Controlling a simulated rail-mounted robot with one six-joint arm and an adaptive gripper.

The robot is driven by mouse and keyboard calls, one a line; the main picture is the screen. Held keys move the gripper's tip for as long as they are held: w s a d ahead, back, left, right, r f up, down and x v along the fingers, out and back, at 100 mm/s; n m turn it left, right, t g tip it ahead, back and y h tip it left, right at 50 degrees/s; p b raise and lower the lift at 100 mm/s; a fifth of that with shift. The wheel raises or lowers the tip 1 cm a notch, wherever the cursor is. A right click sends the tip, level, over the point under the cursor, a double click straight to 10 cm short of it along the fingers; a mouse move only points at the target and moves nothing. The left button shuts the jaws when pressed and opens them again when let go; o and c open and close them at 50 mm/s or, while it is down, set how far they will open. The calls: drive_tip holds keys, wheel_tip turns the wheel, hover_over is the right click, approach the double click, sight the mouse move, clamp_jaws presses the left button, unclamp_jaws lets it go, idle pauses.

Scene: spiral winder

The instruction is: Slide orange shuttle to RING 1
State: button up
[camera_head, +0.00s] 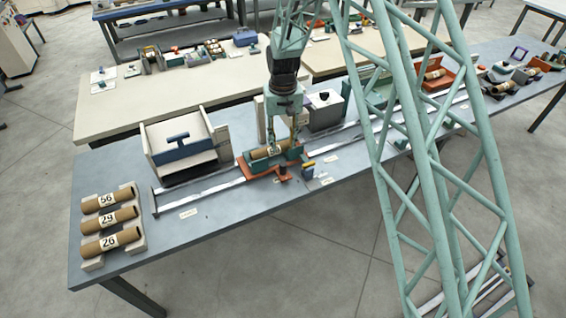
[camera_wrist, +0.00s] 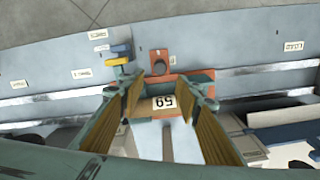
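The orange shuttle (camera_head: 262,168) sits on the pale rail of the grey table, with a small orange block sticking out at its front. It carries a brown tube (camera_head: 260,153) whose label seems to read 59. The shuttle also shows in the wrist view (camera_wrist: 170,82), with the label (camera_wrist: 163,104) below it. My gripper (camera_head: 284,150) is low over the shuttle's right part. In the wrist view my gripper (camera_wrist: 168,94) has its two fingers wide apart, on either side of the label. Contact with the tube or shuttle cannot be told. I cannot read a RING 1 label.
A rack (camera_head: 137,190) with tubes 56, 29 and 26 stands at the left end. A beige box with a blue handle (camera_head: 184,148) stands behind the rail. My lattice column hides part of the right side.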

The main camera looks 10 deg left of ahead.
sight(283, 163)
drive_tip(key=shift+m, duration=0.3)
drive_tip(key=shift+f, duration=0.2)
drive_tip(key=shift+f+p, duration=1.1)
drive_tip(key=shift+f, duration=5.6)
drive_tip(key=shift+c, duration=0.7)
clamp_jaws()
